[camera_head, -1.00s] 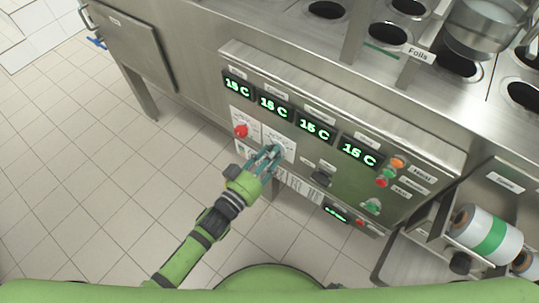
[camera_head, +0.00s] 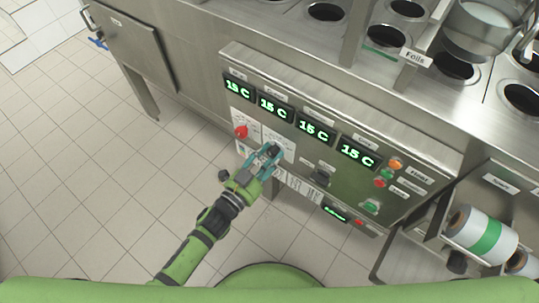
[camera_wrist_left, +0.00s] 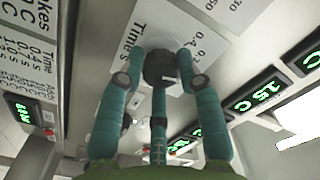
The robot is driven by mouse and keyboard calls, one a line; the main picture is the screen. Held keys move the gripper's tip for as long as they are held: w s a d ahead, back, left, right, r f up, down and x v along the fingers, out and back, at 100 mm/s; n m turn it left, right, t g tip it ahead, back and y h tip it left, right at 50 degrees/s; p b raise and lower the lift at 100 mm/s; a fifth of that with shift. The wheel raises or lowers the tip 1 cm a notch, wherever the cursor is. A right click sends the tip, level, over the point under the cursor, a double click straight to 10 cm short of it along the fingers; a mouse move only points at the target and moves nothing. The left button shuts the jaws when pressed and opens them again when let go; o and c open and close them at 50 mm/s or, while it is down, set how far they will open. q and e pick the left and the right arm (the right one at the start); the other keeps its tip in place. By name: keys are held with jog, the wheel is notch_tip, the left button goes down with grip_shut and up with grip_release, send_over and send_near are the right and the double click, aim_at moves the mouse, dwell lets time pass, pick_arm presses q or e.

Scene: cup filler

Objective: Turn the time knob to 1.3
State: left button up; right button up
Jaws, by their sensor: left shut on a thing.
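The time knob (camera_wrist_left: 159,67) is a dark round knob on a white label plate marked "Time s" with a number scale. In the head view the knob (camera_head: 274,149) is partly covered by my fingers. My left gripper (camera_head: 268,154) is at the panel front, its teal fingers closed around the knob. In the left wrist view my left gripper (camera_wrist_left: 160,63) has fingers on both sides of the knob and one below it. The pointer and the exact setting cannot be read. My right gripper is not in view.
A red knob (camera_head: 240,131) sits just left of the time knob. Green temperature displays (camera_head: 315,131) line the panel above. Coloured buttons (camera_head: 396,163) and a black switch (camera_head: 322,176) are to the right. Open tiled floor lies left of my arm.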

pick_arm(q)
jog(key=m, duration=0.4)
jog(key=shift+a+f+m, duration=0.25)
jog(key=shift+f+m, duration=0.05)
jog(key=shift+f, duration=0.05)
jog(key=shift+m, duration=0.8)
jog(key=shift+w+a+r+m+b, duration=0.1)
jog(key=shift+m+b, duration=0.3)
jog(key=shift+m, duration=0.6)
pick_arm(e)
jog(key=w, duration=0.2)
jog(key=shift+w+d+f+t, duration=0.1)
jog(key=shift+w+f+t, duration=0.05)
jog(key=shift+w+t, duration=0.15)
pick_arm(q)
jog(key=shift+r+m, duration=0.1)
jog(key=shift+m, duration=0.2)
jog(key=o, duration=1.1)
jog(key=shift+o, duration=0.2)
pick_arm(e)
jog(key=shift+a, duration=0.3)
pick_arm(q)
jog(key=shift+r, duration=0.1)
